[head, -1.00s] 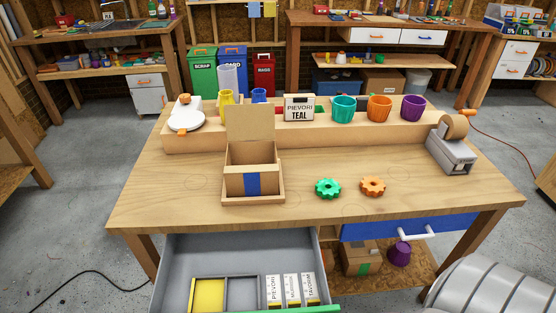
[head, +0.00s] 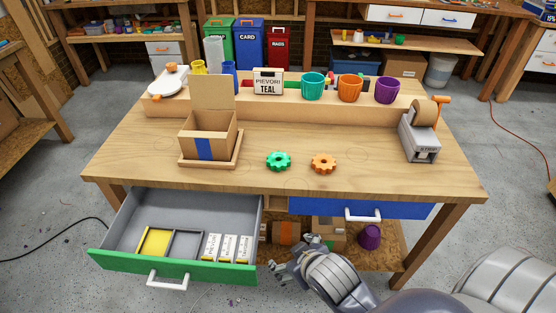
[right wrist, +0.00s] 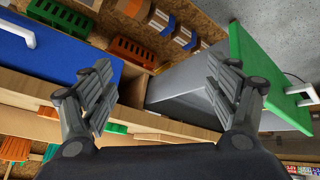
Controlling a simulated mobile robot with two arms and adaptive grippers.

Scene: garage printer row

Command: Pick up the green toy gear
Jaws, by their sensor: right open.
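The green toy gear (head: 278,161) lies flat on the wooden table (head: 375,174), near its front edge. An orange gear (head: 323,163) lies just to its right, apart from it. My right gripper (head: 283,270) is low in front of the table, beside the open drawer and below the tabletop. In the right wrist view its two fingers (right wrist: 165,95) are spread apart with nothing between them. My left gripper does not show.
The green-fronted drawer (head: 185,268) stands pulled out at the left; the blue drawer (head: 405,210) is shut. An open cardboard box (head: 222,146) stands left of the green gear. A tape dispenser (head: 420,141) stands at the right. The tabletop around the gears is clear.

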